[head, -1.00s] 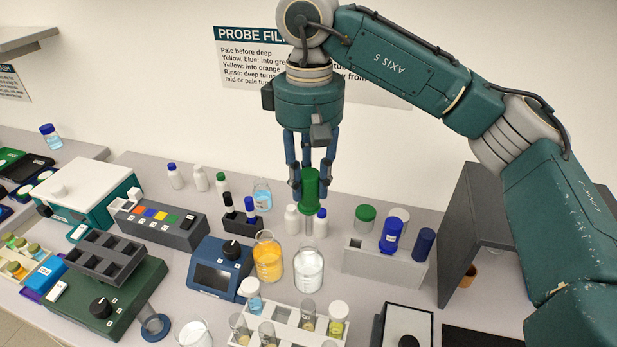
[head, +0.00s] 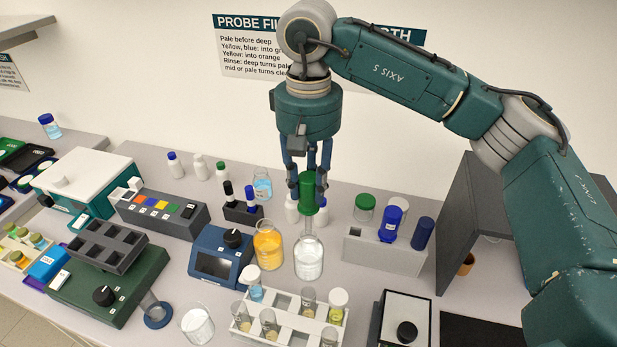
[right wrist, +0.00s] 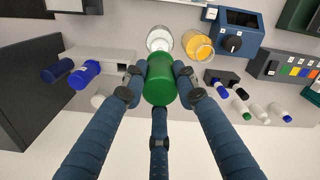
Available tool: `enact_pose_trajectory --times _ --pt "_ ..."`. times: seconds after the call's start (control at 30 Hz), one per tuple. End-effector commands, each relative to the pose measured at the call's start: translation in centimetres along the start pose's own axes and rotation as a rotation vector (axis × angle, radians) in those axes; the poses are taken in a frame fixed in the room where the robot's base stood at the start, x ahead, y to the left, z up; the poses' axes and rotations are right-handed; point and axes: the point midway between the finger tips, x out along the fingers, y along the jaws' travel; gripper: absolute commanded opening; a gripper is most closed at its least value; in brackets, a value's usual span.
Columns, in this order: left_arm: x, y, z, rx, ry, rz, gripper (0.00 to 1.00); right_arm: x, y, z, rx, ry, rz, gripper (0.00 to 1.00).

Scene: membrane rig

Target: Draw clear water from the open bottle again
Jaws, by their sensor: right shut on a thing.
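My right gripper (head: 307,180) is shut on a green-topped dropper (head: 307,196), held upright with its clear tube pointing down. The open bottle (head: 309,260) of clear liquid stands below it. The tube lines up with the bottle's mouth; I cannot tell whether its tip is inside the neck. In the right wrist view the green top (right wrist: 160,82) sits between the fingers of the gripper (right wrist: 158,92) and hides the tube. The bottle (right wrist: 159,41) shows just beyond it. My left gripper is not in view.
A flask of orange liquid (head: 268,250) stands close left of the bottle. A blue instrument (head: 213,258) is further left. A vial rack (head: 270,322) is in front. A grey holder (head: 365,250) with blue and green-capped containers is at the right. Small capped bottles stand behind.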

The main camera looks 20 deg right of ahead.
Motion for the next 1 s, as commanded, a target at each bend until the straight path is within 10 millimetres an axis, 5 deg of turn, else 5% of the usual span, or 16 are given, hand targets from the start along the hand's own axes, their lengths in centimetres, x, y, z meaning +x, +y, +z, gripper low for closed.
enact_pose_trajectory --times 0.6,1.0 --pt "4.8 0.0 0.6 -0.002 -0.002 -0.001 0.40 5.8 0.0 0.0 0.000 -0.001 0.000 0.00" --pt "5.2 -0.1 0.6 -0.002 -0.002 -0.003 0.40 6.2 0.0 0.0 0.000 0.000 0.000 0.00"
